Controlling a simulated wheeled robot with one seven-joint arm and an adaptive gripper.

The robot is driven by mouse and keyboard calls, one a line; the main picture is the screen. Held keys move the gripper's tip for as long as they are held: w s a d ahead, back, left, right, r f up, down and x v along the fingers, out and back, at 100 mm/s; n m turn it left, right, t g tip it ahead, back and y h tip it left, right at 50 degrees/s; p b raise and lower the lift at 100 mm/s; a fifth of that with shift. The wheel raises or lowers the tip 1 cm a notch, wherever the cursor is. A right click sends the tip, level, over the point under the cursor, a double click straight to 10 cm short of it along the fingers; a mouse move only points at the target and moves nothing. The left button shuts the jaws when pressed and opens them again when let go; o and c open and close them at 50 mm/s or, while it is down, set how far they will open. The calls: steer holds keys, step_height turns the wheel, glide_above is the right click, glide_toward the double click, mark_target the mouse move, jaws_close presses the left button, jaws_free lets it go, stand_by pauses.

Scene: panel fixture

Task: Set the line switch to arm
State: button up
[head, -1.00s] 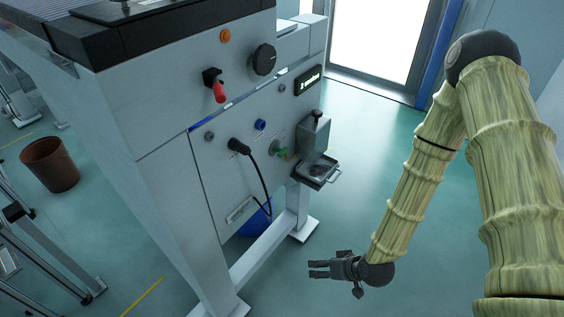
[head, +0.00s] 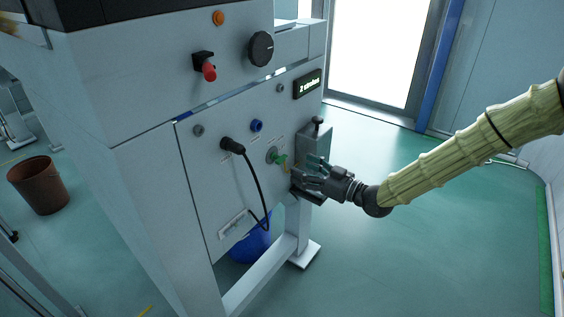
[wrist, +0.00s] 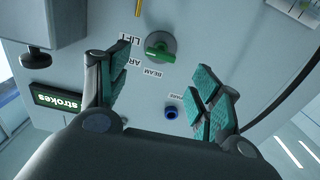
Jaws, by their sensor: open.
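A green-handled rotary switch (head: 278,157) sits on the lower white panel. In the wrist view its green handle (wrist: 159,52) lies on a round grey base, with printed labels around it reading LIFT, BEAM and one partly hidden starting "AR". My gripper (head: 308,172) is open and empty, just right of the switch in the head view. In the wrist view my gripper (wrist: 165,65) has its teal-padded fingers spread, with the switch beyond the gap between them. No contact shows.
A black cable (head: 258,190) hangs from a plug left of the switch. A box with a black knob (head: 317,130) stands behind my gripper.

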mark_target(284, 161)
steer(key=x, duration=0.8)
steer(key=shift+w+a, duration=0.2)
steer(key=shift+a, duration=0.05)
steer(key=shift+c, duration=0.4)
steer(key=c, duration=1)
